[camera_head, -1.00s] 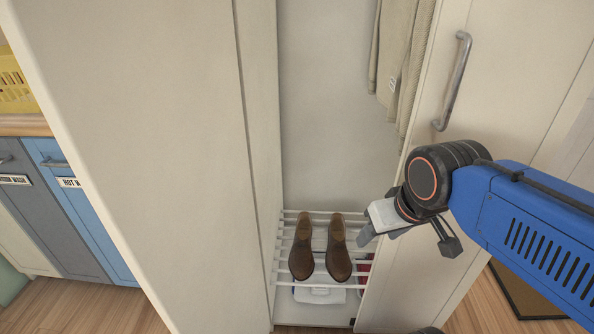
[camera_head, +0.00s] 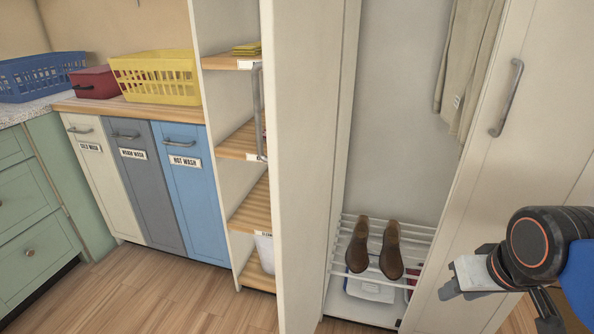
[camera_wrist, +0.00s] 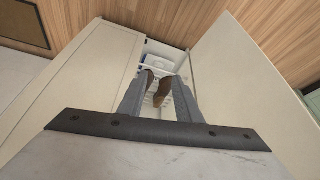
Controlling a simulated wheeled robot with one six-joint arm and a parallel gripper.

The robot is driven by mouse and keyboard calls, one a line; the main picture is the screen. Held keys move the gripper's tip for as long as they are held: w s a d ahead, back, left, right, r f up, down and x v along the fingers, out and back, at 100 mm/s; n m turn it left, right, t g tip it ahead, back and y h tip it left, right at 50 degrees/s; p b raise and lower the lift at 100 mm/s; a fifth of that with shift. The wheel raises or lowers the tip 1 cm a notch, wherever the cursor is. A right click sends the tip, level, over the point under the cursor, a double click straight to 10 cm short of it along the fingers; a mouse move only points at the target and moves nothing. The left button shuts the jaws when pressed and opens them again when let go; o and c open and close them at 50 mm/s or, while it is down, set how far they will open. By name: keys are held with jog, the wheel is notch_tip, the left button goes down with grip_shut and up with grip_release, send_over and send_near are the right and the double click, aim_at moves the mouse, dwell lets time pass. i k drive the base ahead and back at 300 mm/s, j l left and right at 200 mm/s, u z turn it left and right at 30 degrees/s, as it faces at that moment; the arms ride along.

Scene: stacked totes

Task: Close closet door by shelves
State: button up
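The closet door by the shelves (camera_head: 305,150) is a cream panel standing open, swung out toward me. Its metal handle (camera_head: 258,110) shows past its left edge, on the side facing the shelves (camera_head: 245,140). The same door appears to be the right panel (camera_wrist: 250,85) in the wrist view. My gripper (camera_head: 462,278) is at the lower right in the head view, in front of the other closet door and apart from the open door. In the wrist view its two fingers (camera_wrist: 158,105) are spread with nothing between them.
The other closet door (camera_head: 470,210) has a handle (camera_head: 508,98). Brown shoes (camera_head: 375,248) sit on a white rack inside, with hanging clothes (camera_head: 470,70) above. Hampers (camera_head: 190,190) and a yellow basket (camera_head: 157,78) are left. Floor (camera_head: 190,295) at the lower left is clear.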

aim_at(302, 40)
jog(key=k+j, duration=0.1)
jog(key=j, duration=0.25)
jog(key=k+j+z, duration=0.15)
jog(key=j, duration=0.2)
jog(key=k+j, duration=0.1)
jog(key=j, duration=0.25)
jog(key=k+j+z, duration=0.15)
jog(key=j, duration=0.15)
jog(key=j+z, duration=0.5)
jog(key=j, duration=0.95)
